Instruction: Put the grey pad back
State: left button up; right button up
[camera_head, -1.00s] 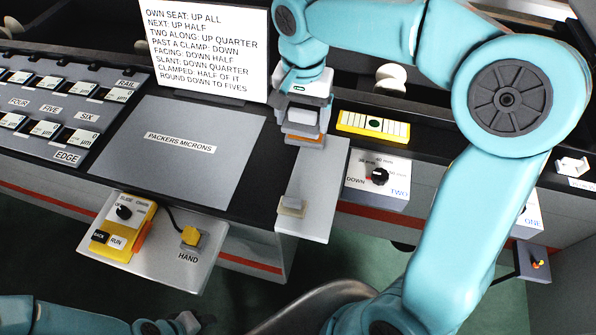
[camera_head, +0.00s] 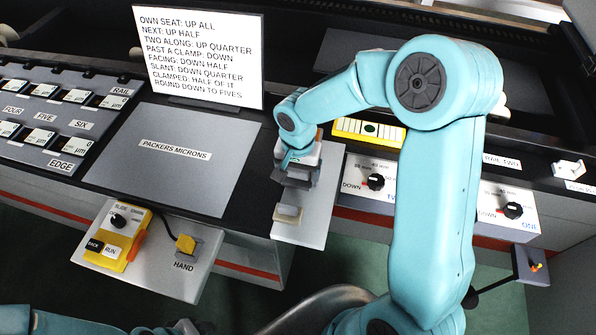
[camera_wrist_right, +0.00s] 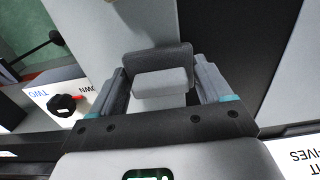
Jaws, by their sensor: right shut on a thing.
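My right gripper (camera_head: 296,172) points down over the narrow grey shelf (camera_head: 312,225) and is shut on the grey pad. In the right wrist view the pad (camera_wrist_right: 158,56) shows as a dark grey plate between the two fingers, with a paler block face (camera_wrist_right: 160,84) just in front of it. Whether the pad touches the shelf is unclear. A small pale beige block (camera_head: 288,213) sits on the shelf, on the near side of the gripper. An orange piece (camera_head: 319,133) shows partly behind the gripper. My left gripper (camera_head: 175,328) is barely visible at the bottom edge.
The flat PACKERS MICRONS panel (camera_head: 165,175) lies left of the shelf, with a text sign (camera_head: 200,55) behind it. The yellow control box (camera_head: 118,240) is front left. The dial boxes TWO (camera_head: 365,183) and ONE (camera_head: 508,213) stand right. A yellow gauge strip (camera_head: 368,131) lies behind.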

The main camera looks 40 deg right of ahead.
aim_at(298, 172)
jog(key=shift+s, duration=0.15)
jog(key=shift+a+f, duration=0.1)
jog(key=o, duration=1)
jog(key=shift+r, duration=0.2)
notch_tip(298, 172, up, 12)
